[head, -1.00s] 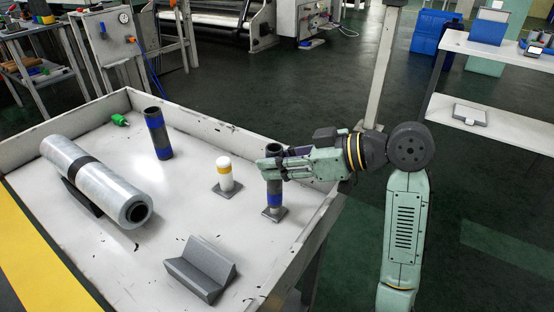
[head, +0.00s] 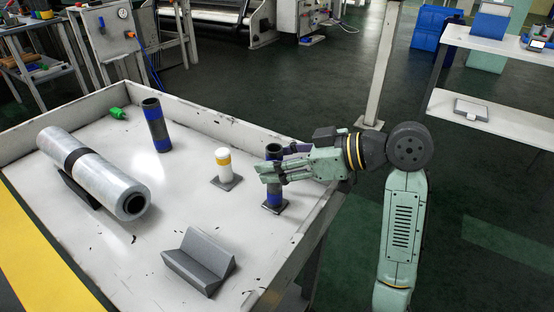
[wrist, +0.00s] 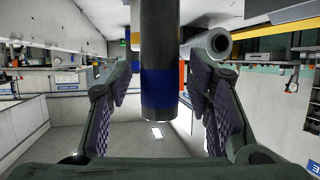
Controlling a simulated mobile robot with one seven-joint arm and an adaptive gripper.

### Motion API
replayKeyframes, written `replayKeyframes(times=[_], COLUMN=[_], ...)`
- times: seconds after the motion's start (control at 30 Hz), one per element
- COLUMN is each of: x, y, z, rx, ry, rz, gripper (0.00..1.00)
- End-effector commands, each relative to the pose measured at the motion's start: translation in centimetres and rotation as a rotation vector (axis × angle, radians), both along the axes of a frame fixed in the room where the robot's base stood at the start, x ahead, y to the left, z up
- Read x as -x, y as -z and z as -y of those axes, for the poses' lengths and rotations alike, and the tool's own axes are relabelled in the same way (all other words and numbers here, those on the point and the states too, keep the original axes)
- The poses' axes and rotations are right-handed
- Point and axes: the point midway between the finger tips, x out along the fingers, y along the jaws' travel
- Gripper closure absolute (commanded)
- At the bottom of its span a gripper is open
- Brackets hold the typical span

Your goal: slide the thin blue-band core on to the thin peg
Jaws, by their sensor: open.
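The thin blue-band core (head: 274,196) is a dark upright tube with a blue band. In the head view it stands over a small square base plate (head: 283,208) near the tray's right side. The thin peg cannot be seen; the core covers the space above that plate. My gripper (head: 271,175) reaches in from the right at the core's mid height. It is open, with its fingers on either side of the core. In the wrist view the core (wrist: 159,92) shows between the two purple-padded fingers (wrist: 163,100), with a gap on each side.
A wider dark tube (head: 156,126) with blue bands stands behind to the left. A white peg with a yellow band (head: 223,164) stands nearer. A wrapped roll (head: 95,170) lies at left, a grey V-block (head: 198,262) in front. The tray wall (head: 317,218) is close on the right.

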Motion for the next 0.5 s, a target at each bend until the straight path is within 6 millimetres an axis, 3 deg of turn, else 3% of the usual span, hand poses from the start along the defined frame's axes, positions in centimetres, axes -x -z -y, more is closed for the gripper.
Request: replayKeyframes(times=[0.33, 0.5], x=[0.0, 0.7], y=[-0.1, -0.9], z=[0.2, 2.1], rx=[0.0, 0.0], ry=[0.001, 0.004], rz=[0.0, 0.001], gripper=[0.51, 0.51])
